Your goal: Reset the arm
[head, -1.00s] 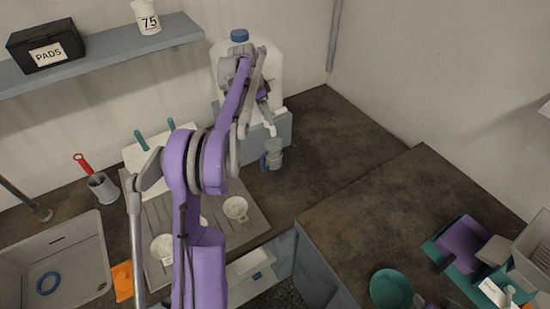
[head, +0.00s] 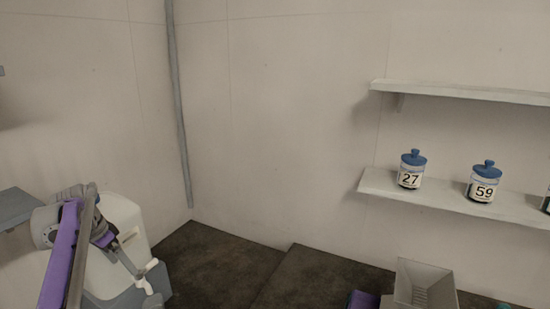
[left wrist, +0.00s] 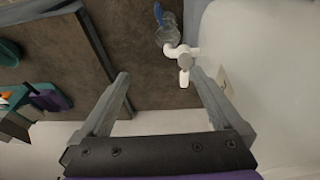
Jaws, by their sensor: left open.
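My left arm comes in at the lower left of the head view, and my left gripper (head: 122,260) is in front of the white carboy (head: 122,222) near its tap (head: 148,276). In the left wrist view the left gripper (left wrist: 158,73) has its two fingers wide apart with nothing between the tips. The white tap (left wrist: 183,60) lies just past the fingertips, apart from them, with the carboy (left wrist: 255,80) at the right. A clear jug with a blue handle (left wrist: 167,28) stands by the tap. My right gripper is in neither view.
Jars marked 27 (head: 411,172) and 59 (head: 484,182) stand on the lower wall shelf (head: 440,202); the upper shelf (head: 470,94) is empty where visible. A grey hopper-like container (head: 424,284) is at the bottom right. The dark counter (head: 215,262) beside the carboy is bare.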

